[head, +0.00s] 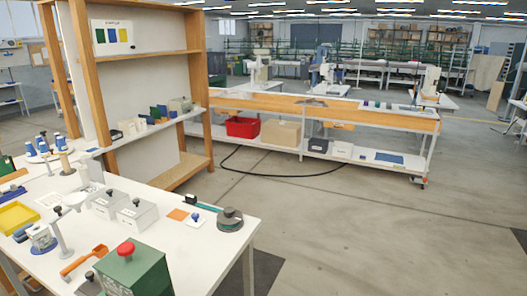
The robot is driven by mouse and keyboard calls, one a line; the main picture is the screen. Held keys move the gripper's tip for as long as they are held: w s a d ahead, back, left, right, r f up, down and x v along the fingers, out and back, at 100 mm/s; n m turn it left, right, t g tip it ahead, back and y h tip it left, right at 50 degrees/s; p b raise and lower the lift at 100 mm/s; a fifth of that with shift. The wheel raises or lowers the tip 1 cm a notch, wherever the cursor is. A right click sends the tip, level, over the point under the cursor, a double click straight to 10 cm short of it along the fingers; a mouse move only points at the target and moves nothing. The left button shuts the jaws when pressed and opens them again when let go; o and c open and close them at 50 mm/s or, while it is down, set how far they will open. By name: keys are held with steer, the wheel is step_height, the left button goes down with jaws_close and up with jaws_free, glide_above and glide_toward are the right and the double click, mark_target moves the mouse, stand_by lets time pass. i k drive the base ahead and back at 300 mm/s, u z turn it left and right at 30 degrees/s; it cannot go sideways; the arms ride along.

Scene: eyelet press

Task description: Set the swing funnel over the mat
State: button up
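My gripper is not in view. On the white workbench (225,212) at the lower left, a pale upright post (62,238) with a small arm at its top stands near the front. Beside it is a pale cup-like piece (41,237) with a blue part. One of these may be the swing funnel, but they are too small to tell. A small flat orange square (178,214) lies further right on the bench; I cannot tell whether it is the mat. A blue flat piece (13,193) lies at the left edge.
A green box with a red knob (134,272) stands at the front, beside an orange scoop (84,262). Two grey boxes (136,215), a yellow tray (17,217) and a dark round piece (230,218) share the bench. Open floor (340,225) lies to the right.

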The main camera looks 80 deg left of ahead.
mark_target(75, 201)
steer(key=u, duration=2)
steer(key=i, duration=3.7)
steer(key=u, duration=3.55)
